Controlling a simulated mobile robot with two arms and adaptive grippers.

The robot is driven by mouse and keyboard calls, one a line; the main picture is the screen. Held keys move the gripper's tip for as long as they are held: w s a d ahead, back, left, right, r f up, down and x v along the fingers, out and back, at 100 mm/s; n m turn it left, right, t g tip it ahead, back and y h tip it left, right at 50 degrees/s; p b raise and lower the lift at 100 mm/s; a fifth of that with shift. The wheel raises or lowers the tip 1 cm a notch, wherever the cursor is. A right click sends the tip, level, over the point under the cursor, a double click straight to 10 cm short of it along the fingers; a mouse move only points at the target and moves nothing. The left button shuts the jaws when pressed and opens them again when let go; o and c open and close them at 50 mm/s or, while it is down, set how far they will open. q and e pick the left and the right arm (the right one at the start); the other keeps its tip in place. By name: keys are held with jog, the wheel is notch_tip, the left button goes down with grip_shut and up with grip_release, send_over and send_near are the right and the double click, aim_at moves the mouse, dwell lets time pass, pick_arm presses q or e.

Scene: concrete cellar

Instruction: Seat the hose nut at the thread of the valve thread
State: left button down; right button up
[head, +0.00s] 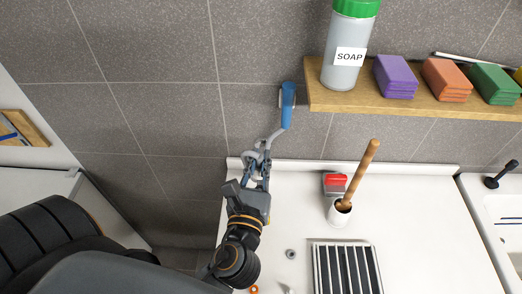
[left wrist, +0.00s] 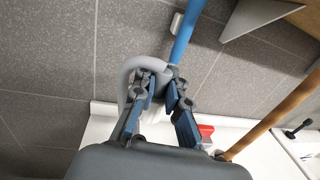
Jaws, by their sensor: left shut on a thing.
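My left gripper (head: 258,172) is over the back edge of the white counter, close to the tiled wall. It is shut on the end of a grey hose (head: 272,138). In the left wrist view, the hose (left wrist: 128,72) loops round beside the fingers (left wrist: 162,88) and meets a blue tube (left wrist: 186,32). The blue tube (head: 288,105) hangs at a small bracket on the wall. The hose nut is hidden at the fingers and I cannot make it out. I cannot identify the valve thread for sure. My right gripper is not in view.
A wooden shelf (head: 418,103) holds a soap bottle (head: 344,75) and coloured blocks. On the counter (head: 300,190) are a red-topped block (head: 335,180), a wooden stick (head: 362,172) in a white cup (head: 338,213), a grey ring (head: 291,254) and a slatted grate (head: 345,266).

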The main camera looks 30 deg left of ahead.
aim_at(260, 177)
pick_arm(q)
jog(key=shift+s+d+r, duration=0.1)
jog(key=shift+s, duration=0.1)
jog(key=shift+w+p, duration=0.1)
jog(key=shift+p, duration=0.25)
notch_tip(260, 177, down, 4)
jog(key=b, duration=0.2)
jog(key=shift+w+r+b, duration=0.15)
jog(key=shift+r+b, duration=0.1)
jog(key=shift+b, duration=0.05)
jog(key=shift+f+b, duration=0.55)
jog(key=shift+f, duration=0.15)
jog(key=shift+f+b, duration=0.4)
jog(key=shift+f, duration=0.2)
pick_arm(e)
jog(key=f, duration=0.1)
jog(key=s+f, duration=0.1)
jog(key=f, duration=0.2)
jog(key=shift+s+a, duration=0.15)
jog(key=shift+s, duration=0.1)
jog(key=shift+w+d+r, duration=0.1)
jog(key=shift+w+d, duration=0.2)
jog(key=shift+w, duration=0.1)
pick_arm(q)
jog(key=shift+p, duration=0.75)
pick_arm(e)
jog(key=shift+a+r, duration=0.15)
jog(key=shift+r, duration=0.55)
